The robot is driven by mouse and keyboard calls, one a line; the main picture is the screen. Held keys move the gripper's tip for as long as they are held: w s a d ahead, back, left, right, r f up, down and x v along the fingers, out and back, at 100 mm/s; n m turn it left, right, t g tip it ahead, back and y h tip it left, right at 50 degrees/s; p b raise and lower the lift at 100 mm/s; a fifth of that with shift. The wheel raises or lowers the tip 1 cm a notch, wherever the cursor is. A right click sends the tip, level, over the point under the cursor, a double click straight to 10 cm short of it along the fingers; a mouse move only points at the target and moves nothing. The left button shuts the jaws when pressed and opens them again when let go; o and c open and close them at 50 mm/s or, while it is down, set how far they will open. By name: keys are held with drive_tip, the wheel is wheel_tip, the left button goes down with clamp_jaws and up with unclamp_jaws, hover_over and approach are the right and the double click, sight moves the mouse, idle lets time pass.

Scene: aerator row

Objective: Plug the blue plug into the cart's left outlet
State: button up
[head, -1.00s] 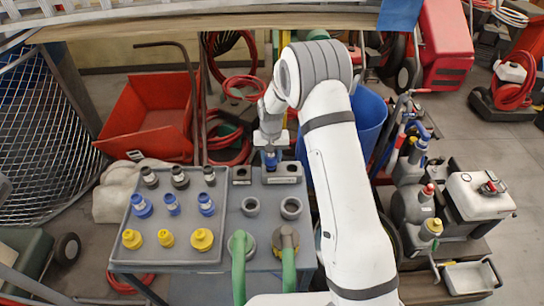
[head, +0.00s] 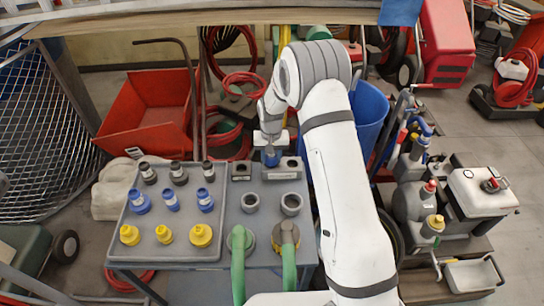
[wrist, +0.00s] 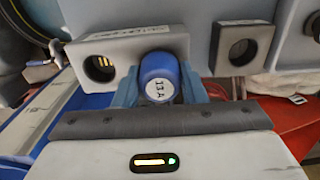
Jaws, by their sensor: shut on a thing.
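My gripper (head: 271,150) is shut on a blue plug (head: 271,158) at the back of the grey cart (head: 234,218). A double outlet block (head: 283,174) stands there, and the plug is at its left opening in the head view. In the wrist view the round blue cap (wrist: 159,77), marked 13A, sits between my fingers and covers that opening. The block's other opening (wrist: 100,67) is uncovered, with metal contacts inside. A smaller single outlet (head: 241,173) stands to the left in the head view. The plug's lower end is hidden, so I cannot tell how deep it sits.
A grey tray (head: 184,246) with black, blue and yellow plugs covers the cart's left side. Two grey rings (head: 291,204) and two green-hosed fittings (head: 238,258) stand in front of the outlets. A blue bin (head: 368,122) is behind my arm.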

drive_tip(key=shift+f, duration=0.25)
drive_tip(key=o, duration=1.1)
wheel_tip(320, 180, up, 8)
drive_tip(key=shift+f+b, duration=0.1)
drive_tip(key=shift+b, duration=0.6)
drive_tip(key=shift+d+r, duration=0.1)
drive_tip(key=shift+r, duration=0.2)
drive_tip(key=s+d+r+t, duration=0.1)
drive_tip(key=s+d+r, duration=0.3)
drive_tip(key=s+r, duration=0.35)
drive_tip(key=s+d+r, duration=0.4)
drive_tip(key=s+r, duration=0.2)
drive_tip(key=r, duration=0.2)
drive_tip(key=s+d+r, duration=0.1)
drive_tip(key=s, duration=0.5)
drive_tip(key=s+d+r+t, duration=0.1)
drive_tip(key=s+d, duration=0.1)
drive_tip(key=s, duration=0.4)
drive_tip(key=s+d+r+t, duration=0.1)
drive_tip(key=s+d, duration=0.1)
drive_tip(key=s, duration=0.5)
